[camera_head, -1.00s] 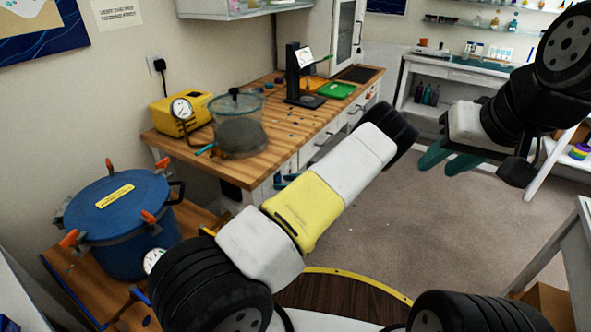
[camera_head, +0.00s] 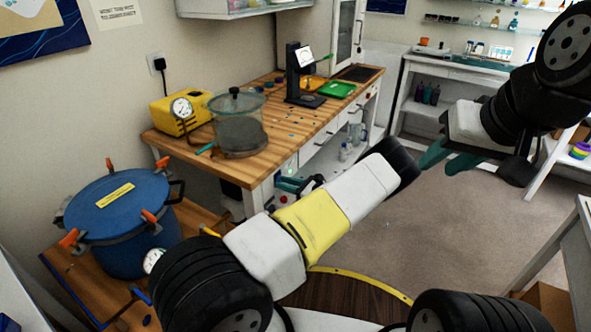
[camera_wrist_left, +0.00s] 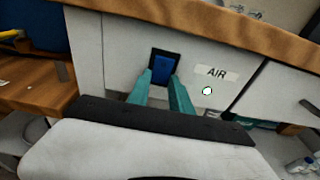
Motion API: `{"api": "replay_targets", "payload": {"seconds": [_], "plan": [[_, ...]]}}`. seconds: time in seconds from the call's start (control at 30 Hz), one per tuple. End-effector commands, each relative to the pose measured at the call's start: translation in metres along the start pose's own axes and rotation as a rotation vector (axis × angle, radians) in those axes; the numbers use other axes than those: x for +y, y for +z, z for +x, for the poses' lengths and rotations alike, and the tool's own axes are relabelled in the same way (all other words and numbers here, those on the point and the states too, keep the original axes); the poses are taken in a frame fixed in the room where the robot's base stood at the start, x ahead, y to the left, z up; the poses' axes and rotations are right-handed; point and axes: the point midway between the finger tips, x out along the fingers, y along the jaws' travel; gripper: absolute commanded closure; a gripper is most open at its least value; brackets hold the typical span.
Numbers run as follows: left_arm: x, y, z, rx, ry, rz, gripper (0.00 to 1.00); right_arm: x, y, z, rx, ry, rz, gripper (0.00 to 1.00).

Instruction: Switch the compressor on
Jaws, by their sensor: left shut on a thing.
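In the left wrist view a blue rocker switch (camera_wrist_left: 163,69) in a black frame sits on a white panel. An AIR label (camera_wrist_left: 216,73) is to its right, with a small round light-coloured fitting (camera_wrist_left: 207,91) below. My left gripper (camera_wrist_left: 161,76) has its teal fingertips at the switch's lower part, shut on it, with the blue face partly showing between and above them. In the head view my left gripper (camera_head: 290,184) is low at the bench's front, partly hidden by my arm. My right gripper (camera_head: 445,160) is open and empty over the floor. The compressor's body cannot be made out.
The wooden bench top (camera_head: 262,165) overhangs the panel. On it stand a yellow pump (camera_head: 172,112) and a clear chamber (camera_head: 240,130). A blue pressure pot (camera_head: 118,215) stands at left. The floor (camera_head: 400,240) to the right is clear.

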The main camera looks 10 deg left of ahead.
Motion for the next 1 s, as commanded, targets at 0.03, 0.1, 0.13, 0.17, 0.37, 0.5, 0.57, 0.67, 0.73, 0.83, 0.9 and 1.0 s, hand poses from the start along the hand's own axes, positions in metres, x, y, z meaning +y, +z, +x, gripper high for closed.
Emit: {"api": "replay_targets", "payload": {"seconds": [0.03, 0.1, 0.13, 0.17, 0.37, 0.5, 0.57, 0.67, 0.73, 0.83, 0.9, 1.0], "plan": [[-0.001, 0.000, 0.000, -0.007, -0.001, 0.000, 1.00, 0.000, 0.000, 0.000, 0.000, 0.000, 0.000, 0.67], [-0.001, 0.000, 0.000, -0.008, -0.001, 0.000, 1.00, 0.000, 0.000, 0.000, 0.000, 0.000, 0.000, 0.67], [0.000, 0.001, 0.000, -0.008, -0.001, 0.000, 1.00, 0.000, 0.000, 0.000, 0.000, 0.000, 0.000, 0.67], [0.000, 0.001, 0.000, -0.008, -0.001, 0.000, 1.00, 0.000, 0.000, 0.000, 0.000, 0.000, 0.000, 0.67], [0.000, 0.000, 0.000, -0.007, -0.001, 0.000, 0.61, 0.000, 0.000, 0.000, 0.000, 0.000, 0.000, 0.67], [0.000, 0.000, 0.000, -0.006, 0.000, 0.000, 0.53, 0.000, 0.000, 0.000, 0.000, 0.000, 0.000, 0.67], [0.000, 0.000, 0.000, -0.006, 0.000, 0.000, 0.53, 0.000, 0.000, 0.000, 0.000, 0.000, 0.000, 0.67], [0.000, 0.000, 0.000, -0.005, 0.000, -0.001, 0.53, 0.000, 0.000, 0.000, 0.000, 0.000, 0.000, 0.67], [0.000, 0.000, -0.002, -0.005, -0.001, -0.001, 0.53, 0.000, 0.000, 0.000, 0.000, 0.000, 0.000, 0.67], [-0.001, 0.000, -0.010, -0.004, -0.002, -0.001, 0.53, 0.000, 0.000, 0.000, 0.000, 0.000, 0.000, 0.67], [-0.001, -0.001, -0.021, -0.003, -0.003, 0.000, 0.53, 0.000, 0.000, 0.000, 0.000, 0.000, 0.000, 0.67], [-0.001, -0.001, -0.038, -0.004, -0.003, -0.001, 0.53, 0.000, 0.000, 0.000, 0.000, 0.000, 0.000, 0.67]]}}
